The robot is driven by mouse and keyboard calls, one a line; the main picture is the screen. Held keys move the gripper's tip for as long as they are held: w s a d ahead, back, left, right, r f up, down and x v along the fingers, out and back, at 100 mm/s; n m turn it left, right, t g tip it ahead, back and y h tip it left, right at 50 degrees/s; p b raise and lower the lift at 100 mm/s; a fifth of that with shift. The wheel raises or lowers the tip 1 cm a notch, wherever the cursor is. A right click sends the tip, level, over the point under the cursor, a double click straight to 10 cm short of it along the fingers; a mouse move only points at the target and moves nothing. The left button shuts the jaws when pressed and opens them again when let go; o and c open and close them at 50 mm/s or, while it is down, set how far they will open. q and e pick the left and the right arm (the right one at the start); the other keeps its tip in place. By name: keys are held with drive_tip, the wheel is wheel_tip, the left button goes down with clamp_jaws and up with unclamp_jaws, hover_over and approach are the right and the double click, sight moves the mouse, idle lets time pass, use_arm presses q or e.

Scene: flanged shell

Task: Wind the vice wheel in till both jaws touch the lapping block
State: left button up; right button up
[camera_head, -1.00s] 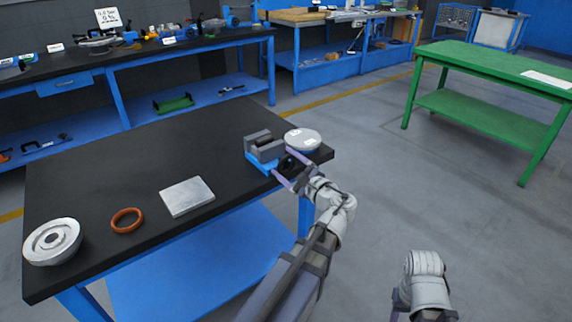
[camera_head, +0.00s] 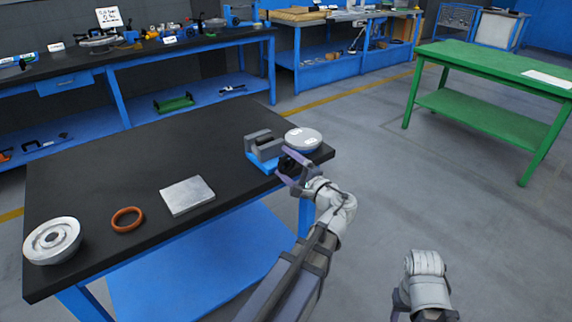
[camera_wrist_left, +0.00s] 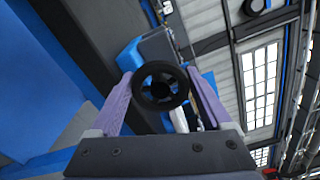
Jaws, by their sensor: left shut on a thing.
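The vice (camera_head: 262,158) has grey jaws on a blue base and stands near the right front corner of the black table. Between its jaws is a dark gap with a greyish piece in it; I cannot tell whether this is the lapping block or whether both jaws touch it. My left gripper (camera_head: 288,168) is shut on the dark vice wheel at the table's front edge. In the left wrist view the black spoked wheel (camera_wrist_left: 160,86) sits between the two purple fingers. My right gripper (camera_head: 400,304) shows only in part at the bottom, away from the table.
A flat grey plate (camera_head: 187,195), an orange ring (camera_head: 127,219) and a round flanged part (camera_head: 53,241) lie along the front left. The table's middle is clear. A green table (camera_head: 497,68) stands at right.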

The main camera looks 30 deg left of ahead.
use_arm(q)
drive_tip(key=shift+f, duration=0.1)
drive_tip(key=o, duration=1.2)
drive_tip(key=shift+c, duration=0.2)
